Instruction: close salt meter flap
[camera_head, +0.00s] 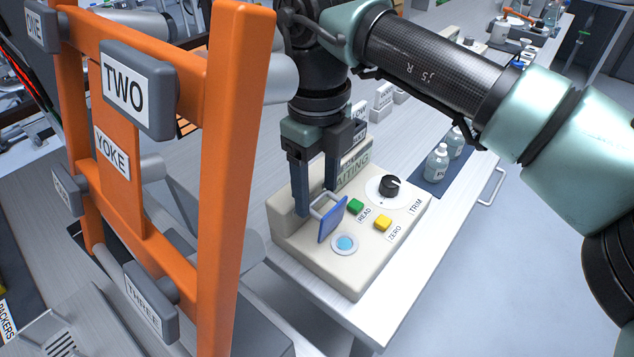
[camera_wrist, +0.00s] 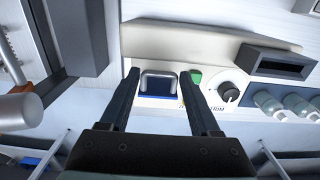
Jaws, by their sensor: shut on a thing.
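The salt meter (camera_head: 365,272) is a cream box on the white bench, with a green button, a yellow button, a black knob and a pale blue round spot on its top. Its blue flap (camera_head: 333,219) stands raised and tilted, with a grey wire handle (camera_head: 323,203). My gripper (camera_head: 317,203) reaches down from above with its two dark fingers at the handle, shut on it. In the wrist view the flap (camera_wrist: 158,96) and its handle (camera_wrist: 159,76) show between the fingers; the exact finger contact is hard to see there.
Bottles (camera_head: 436,162) stand on a dark mat to the right of the meter. The bench's right edge is near.

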